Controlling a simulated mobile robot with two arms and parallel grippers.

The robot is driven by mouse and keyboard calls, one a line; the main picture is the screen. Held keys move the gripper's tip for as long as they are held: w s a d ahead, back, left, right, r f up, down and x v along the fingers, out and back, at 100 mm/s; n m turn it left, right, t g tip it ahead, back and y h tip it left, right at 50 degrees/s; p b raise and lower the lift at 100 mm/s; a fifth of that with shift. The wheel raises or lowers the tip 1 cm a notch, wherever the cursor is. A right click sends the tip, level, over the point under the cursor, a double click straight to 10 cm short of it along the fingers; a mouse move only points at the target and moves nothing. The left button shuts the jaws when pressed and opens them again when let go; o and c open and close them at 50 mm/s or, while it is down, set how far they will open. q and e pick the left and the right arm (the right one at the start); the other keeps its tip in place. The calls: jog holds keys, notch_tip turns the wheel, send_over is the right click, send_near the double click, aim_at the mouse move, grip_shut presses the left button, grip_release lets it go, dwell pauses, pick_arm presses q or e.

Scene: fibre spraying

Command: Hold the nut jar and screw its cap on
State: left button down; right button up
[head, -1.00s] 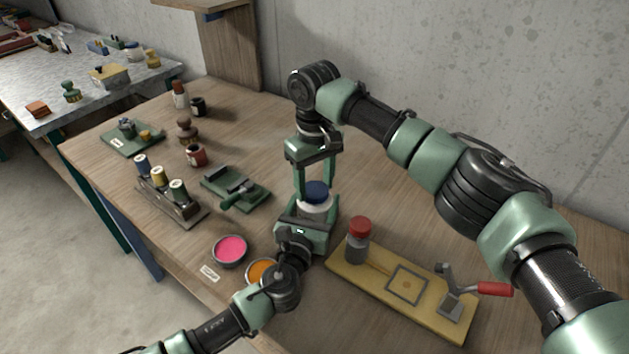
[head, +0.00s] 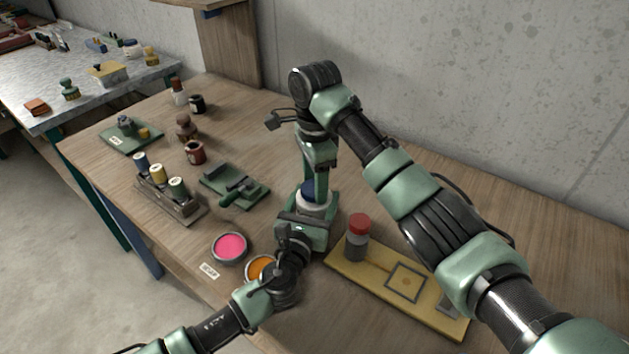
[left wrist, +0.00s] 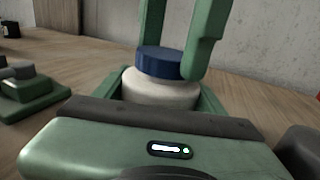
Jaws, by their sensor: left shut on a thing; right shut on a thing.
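The white nut jar (head: 312,206) stands upright on the wooden bench; it also shows in the left wrist view (left wrist: 160,90). My left gripper (head: 308,217) is shut on the jar low down, with a finger on each side. The dark blue cap (left wrist: 160,62) sits on top of the jar and looks level; in the head view it is mostly hidden behind a finger. My right gripper (head: 313,190) points straight down from above and is shut on the cap, its green fingers at the cap's sides (left wrist: 180,58). How far the cap is threaded cannot be told.
A yellow board (head: 385,282) with a red-capped bottle (head: 357,240) is close on the right. Pink (head: 229,247) and orange (head: 260,268) tins are at the front left. A spool rack (head: 170,198) and a green tool tray (head: 233,186) lie further left.

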jog(key=m, duration=0.5)
jog(key=shift+a, duration=0.15)
jog(key=m, duration=0.3)
jog(key=shift+s, duration=0.1)
jog(key=m, duration=0.7)
jog(key=o, duration=1.3)
jog(key=shift+c, duration=0.5)
